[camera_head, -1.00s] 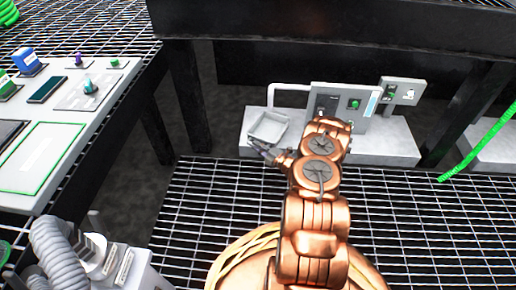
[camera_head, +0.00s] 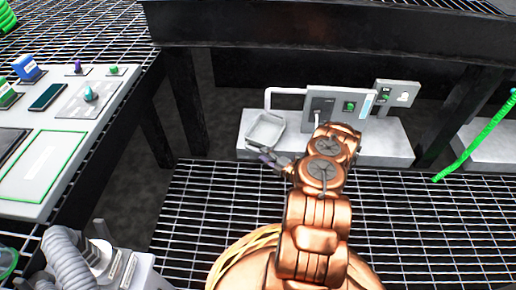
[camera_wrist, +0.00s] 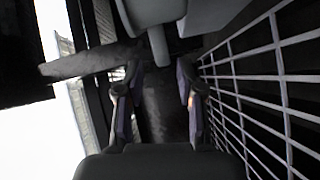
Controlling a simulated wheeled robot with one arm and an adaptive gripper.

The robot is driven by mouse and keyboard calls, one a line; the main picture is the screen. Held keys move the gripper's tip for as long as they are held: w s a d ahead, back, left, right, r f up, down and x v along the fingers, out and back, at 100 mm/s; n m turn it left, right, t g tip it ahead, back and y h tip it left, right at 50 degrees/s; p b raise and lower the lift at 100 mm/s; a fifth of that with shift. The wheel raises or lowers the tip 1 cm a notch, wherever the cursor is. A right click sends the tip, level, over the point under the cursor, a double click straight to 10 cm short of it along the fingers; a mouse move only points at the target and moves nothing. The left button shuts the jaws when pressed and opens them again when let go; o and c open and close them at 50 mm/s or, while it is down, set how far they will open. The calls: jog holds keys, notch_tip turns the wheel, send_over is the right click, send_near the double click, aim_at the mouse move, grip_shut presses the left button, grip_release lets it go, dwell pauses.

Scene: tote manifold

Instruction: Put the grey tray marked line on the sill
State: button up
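A grey square tray (camera_head: 265,131) with a raised rim sits on the left part of the pale grey sill (camera_head: 390,143) in the head view, beside the white pipe. No marking on it is legible. My gripper (camera_head: 264,158) is just in front of the tray, below its near edge, and a small gap seems to show between them. In the wrist view my gripper (camera_wrist: 160,72) has its two fingers apart with nothing between them. Grey shapes at the top of that view are too close and cropped to identify.
A grey control panel (camera_head: 341,104) with a green button stands on the sill, right of the tray. A white pipe (camera_head: 287,91) arches beside it. A dark beam (camera_head: 330,22) runs above. A grated surface (camera_head: 420,225) lies below, and a green hose (camera_head: 476,142) hangs at right.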

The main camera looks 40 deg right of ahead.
jog(key=p+v, duration=0.2)
jog(key=v, duration=0.4)
jog(key=shift+s, duration=0.15)
dwell(0.3)
